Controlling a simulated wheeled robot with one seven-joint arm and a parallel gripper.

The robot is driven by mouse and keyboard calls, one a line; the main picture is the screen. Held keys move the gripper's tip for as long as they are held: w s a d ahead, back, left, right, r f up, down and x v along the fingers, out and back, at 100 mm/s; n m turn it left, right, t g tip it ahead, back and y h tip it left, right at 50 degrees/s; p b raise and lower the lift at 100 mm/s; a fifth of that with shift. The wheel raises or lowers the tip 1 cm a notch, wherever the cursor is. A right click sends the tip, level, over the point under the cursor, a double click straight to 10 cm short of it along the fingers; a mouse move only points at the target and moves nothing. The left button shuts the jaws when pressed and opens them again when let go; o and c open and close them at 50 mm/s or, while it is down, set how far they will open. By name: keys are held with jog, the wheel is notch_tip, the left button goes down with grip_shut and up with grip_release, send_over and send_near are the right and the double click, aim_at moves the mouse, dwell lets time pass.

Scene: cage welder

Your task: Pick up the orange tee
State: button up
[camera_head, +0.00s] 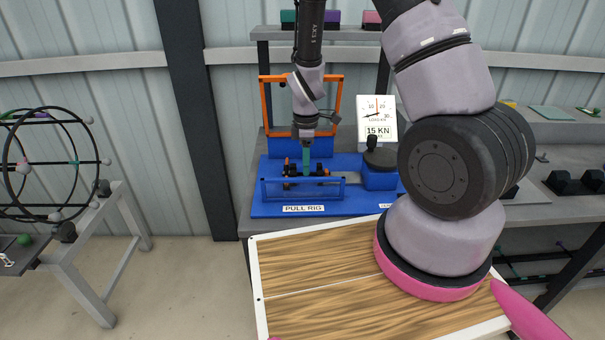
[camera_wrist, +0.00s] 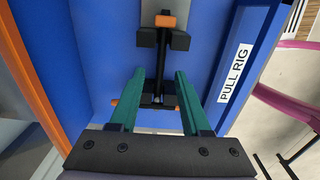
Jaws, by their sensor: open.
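Small orange pieces show among black clamp parts on the blue pull rig. In the wrist view one orange piece (camera_wrist: 165,21) sits on a black block beyond my fingertips, and smaller orange bits show lower down, by the fingers. I cannot tell which belong to the orange tee, as black parts and my fingers hide much. In the head view an orange bit (camera_head: 287,162) is just left of my gripper (camera_head: 306,170). My gripper points down over the rig's trough with its teal fingers apart. In the wrist view my gripper (camera_wrist: 160,76) is open, with a dark rod and black block between the fingers.
The blue pull rig (camera_head: 270,207) has a front rail, an orange frame (camera_head: 264,100) behind and a dial gauge (camera_head: 376,120) at right. A black ring cage (camera_head: 60,112) stands on a grey table at left. A shelf (camera_head: 350,33) stands behind the rig.

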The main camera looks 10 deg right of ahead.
notch_tip(320, 180, down, 2)
jog(key=shift+f, duration=0.15)
grip_shut()
jog(key=shift+r, duration=0.45)
jog(key=r, duration=0.2)
jog(key=shift+a+r, duration=0.4)
jog(key=w+a, duration=0.1)
jog(key=a, duration=0.4)
jog(key=w+a, duration=0.1)
jog(key=a, duration=1.1)
jog(key=shift+w+f, duration=0.1)
jog(key=shift+w, duration=0.3)
